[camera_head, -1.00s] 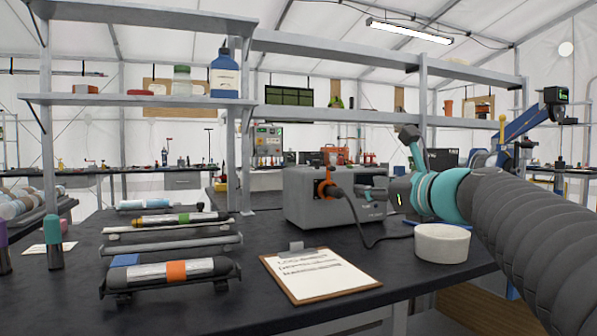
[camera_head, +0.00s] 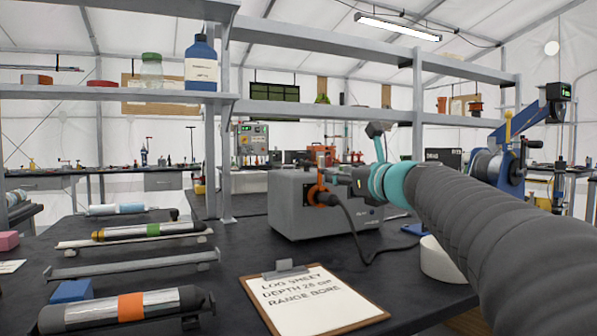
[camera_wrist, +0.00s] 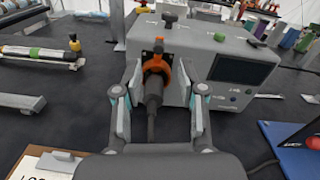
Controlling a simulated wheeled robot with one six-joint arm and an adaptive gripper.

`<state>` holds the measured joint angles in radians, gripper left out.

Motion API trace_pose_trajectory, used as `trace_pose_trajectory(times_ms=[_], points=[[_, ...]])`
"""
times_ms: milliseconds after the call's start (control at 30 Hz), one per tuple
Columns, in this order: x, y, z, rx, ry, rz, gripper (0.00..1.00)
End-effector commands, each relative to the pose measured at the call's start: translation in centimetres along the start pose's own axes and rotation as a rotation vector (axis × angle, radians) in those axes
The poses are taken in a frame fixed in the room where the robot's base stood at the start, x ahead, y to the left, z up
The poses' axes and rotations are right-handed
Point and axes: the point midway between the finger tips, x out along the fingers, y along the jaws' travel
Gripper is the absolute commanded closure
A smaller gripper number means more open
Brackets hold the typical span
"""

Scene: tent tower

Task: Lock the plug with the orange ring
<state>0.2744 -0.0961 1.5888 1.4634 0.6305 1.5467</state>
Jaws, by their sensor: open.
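The black plug (camera_head: 327,199) sits at the front of a grey box (camera_head: 287,212), with its cable hanging down to the bench. The orange ring (camera_head: 314,191) is around the plug's box end; an orange tab stands up from it. In the wrist view the orange ring (camera_wrist: 158,66) and the plug (camera_wrist: 153,88) lie between my fingers, with the cable running toward me. My gripper (camera_wrist: 164,76) is open, one finger on each side, and holds nothing. In the head view my gripper (camera_head: 340,177) is beside the plug; whether a finger touches it I cannot tell.
A clipboard (camera_head: 313,301) lies in front of the box. A white round block (camera_head: 440,260) stands under my arm. Metal cylinders on racks, one with an orange band (camera_head: 131,307), lie at left. A shelf post (camera_head: 223,165) rises left of the box.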

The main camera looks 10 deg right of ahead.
Motion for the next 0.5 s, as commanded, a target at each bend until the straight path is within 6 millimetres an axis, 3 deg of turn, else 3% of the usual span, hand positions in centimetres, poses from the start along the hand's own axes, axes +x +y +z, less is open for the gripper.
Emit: trace_pose_trajectory(times_ms=[200, 500], points=[[4.2, 0.2, 0.0, 0.0, 0.001, 0.004, 0.6], [7.2, 0.2, 0.1, -0.001, 0.0, 0.003, 0.6]])
